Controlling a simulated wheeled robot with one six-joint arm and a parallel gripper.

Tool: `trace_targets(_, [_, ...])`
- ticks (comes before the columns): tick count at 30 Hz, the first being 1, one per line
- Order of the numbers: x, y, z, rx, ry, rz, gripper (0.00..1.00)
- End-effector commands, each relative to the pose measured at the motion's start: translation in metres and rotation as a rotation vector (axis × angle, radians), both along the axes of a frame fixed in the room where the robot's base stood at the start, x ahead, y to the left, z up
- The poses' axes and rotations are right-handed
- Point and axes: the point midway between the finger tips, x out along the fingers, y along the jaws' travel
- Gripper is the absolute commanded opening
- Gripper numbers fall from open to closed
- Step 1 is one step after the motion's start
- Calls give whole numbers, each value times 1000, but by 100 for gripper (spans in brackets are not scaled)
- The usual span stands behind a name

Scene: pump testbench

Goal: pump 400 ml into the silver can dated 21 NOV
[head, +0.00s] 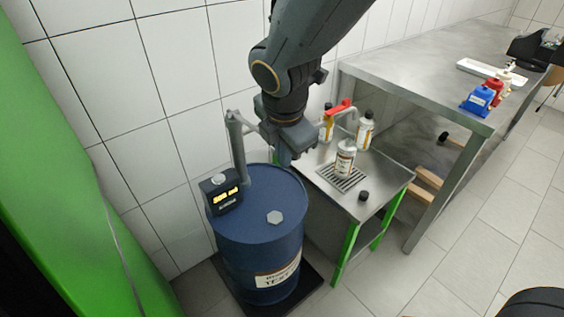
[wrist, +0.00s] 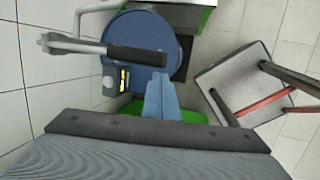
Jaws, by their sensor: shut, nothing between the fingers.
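A can with a silver top and an orange-and-white label (head: 345,160) stands upright on the drain grate (head: 352,181) of the small steel table. Two similar cans stand behind it, one on the left (head: 326,122) and one on the right (head: 364,131). Their dates are too small to read. The blue drum (head: 262,225) carries the pump, with a lit display box (head: 222,193) whose digits I cannot read surely. The pump lever's black grip (wrist: 137,56) shows in the wrist view. My gripper (wrist: 163,88) is shut and empty, just below that grip, apparently apart from it.
A small black cap (head: 364,196) lies at the steel table's front. A long steel bench (head: 420,75) with blue, red and white bottles stands right. A stool (wrist: 240,80) stands on the floor.

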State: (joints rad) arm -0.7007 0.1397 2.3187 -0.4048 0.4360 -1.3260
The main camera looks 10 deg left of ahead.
Motion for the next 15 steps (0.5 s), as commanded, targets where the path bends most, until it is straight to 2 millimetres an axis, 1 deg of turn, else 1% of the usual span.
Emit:
trace_targets(3, [-4,-1,10,1,-1,-1,0])
trace_targets(6, [-6,-2,13,2,-1,-1,0])
trace_targets(15, [-7,-2,14,1,-1,0,0])
